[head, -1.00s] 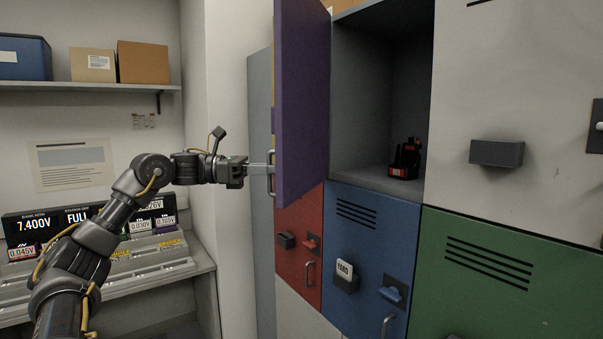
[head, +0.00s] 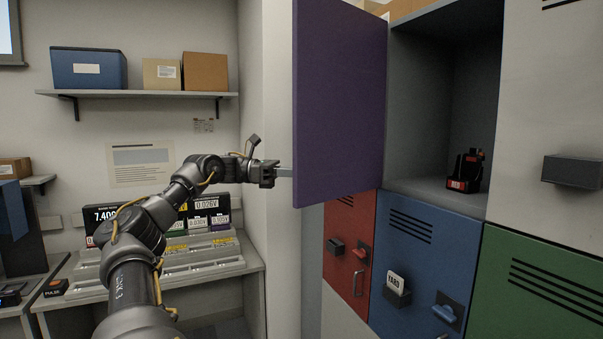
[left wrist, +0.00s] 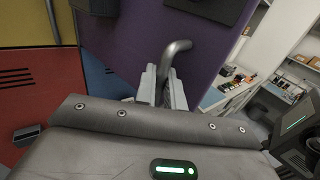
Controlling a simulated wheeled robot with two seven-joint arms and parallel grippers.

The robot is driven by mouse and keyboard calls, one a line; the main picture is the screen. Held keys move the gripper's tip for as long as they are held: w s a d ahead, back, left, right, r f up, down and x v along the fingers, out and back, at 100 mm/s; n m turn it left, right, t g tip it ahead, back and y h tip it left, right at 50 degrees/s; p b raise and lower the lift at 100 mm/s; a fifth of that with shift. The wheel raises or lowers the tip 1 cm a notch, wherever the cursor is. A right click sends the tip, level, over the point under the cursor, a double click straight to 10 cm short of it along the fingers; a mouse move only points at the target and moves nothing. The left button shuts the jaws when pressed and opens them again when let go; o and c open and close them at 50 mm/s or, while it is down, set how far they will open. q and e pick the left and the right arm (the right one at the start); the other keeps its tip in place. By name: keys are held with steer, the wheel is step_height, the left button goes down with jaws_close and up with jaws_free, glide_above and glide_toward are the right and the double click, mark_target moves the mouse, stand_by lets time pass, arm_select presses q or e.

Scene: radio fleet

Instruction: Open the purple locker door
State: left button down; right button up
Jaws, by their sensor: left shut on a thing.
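The purple locker door (head: 340,100) stands wide open on the upper locker, its inner face toward the head camera. The open compartment (head: 425,90) behind it shows a grey interior with a black and red device (head: 466,172) on its floor. My left gripper (head: 284,172) is at the door's free edge, on its outer side. In the left wrist view the gripper (left wrist: 163,88) is shut on the grey bar handle (left wrist: 176,52) of the purple door (left wrist: 120,40). In the head view the door hides the handle. My right gripper is not in view.
Shut red (head: 345,235), blue (head: 415,255) and green (head: 540,290) doors are below. A beige door with a dark block (head: 572,171) is at right. A charger bench (head: 215,258) and a shelf (head: 140,94) with boxes stand left, beyond a wall corner.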

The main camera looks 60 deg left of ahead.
arm_select(q)
steer(key=shift+r, duration=0.1)
stand_by(0.3)
steer(key=c, duration=1.7)
jaws_free()
steer(key=shift+c, duration=0.2)
steer(key=shift+o, duration=0.3)
steer(key=shift+w, duration=0.2)
steer(key=shift+s, duration=0.1)
steer(key=b+v, duration=0.2)
steer(key=v, duration=0.8)
steer(key=shift+s+a+b, duration=0.2)
steer(key=shift+a+b, duration=0.05)
steer(key=shift+b, duration=0.1)
